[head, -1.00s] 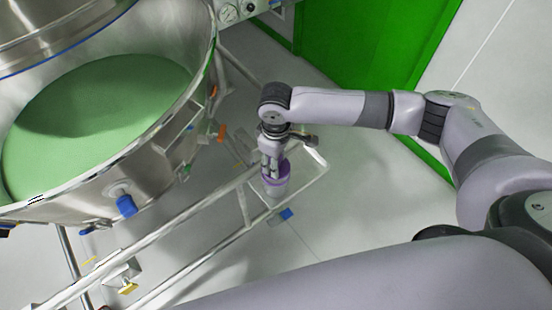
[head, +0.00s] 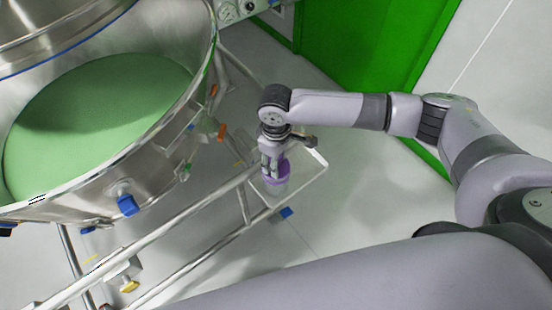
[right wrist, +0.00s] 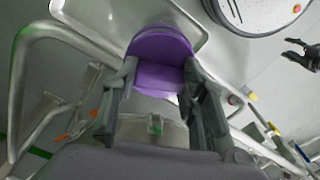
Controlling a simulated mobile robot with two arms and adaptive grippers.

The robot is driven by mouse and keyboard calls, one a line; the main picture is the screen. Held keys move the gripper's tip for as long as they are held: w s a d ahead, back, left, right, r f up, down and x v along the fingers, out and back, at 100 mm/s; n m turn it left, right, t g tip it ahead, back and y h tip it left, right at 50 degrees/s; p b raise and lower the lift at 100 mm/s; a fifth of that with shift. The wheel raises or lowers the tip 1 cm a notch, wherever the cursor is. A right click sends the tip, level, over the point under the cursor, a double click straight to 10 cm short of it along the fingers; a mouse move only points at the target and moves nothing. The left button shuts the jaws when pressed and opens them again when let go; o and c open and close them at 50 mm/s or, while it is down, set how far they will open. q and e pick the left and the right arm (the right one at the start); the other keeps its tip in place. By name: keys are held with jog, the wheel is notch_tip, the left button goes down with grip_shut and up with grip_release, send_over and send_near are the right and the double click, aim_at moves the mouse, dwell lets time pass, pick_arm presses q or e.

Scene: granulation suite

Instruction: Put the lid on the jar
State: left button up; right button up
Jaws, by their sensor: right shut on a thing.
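A purple lid (head: 281,166) is in my right gripper (head: 270,163), over the metal rail frame beside the large steel vessel. The right wrist view shows the lid (right wrist: 160,62) between the two fingers of the gripper (right wrist: 158,85), which is shut on it. I cannot tell whether lid and jar touch. The jar is not clear in the right wrist view. A dark two-fingered shape at that view's right edge looks like my left gripper (right wrist: 296,52), open and empty; it is not in the head view.
The large steel vessel (head: 165,140) with a green interior fills the left. Tubular rails (head: 170,235) run diagonally below it and under my right gripper. A blue-capped port (head: 127,205) juts from the vessel. Open grey floor (head: 370,200) lies right of the rails.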

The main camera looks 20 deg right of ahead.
jog(key=shift+f, duration=0.8)
jog(key=o, duration=1.2)
jog(key=shift+c, duration=0.2)
notch_tip(320, 180, up, 12)
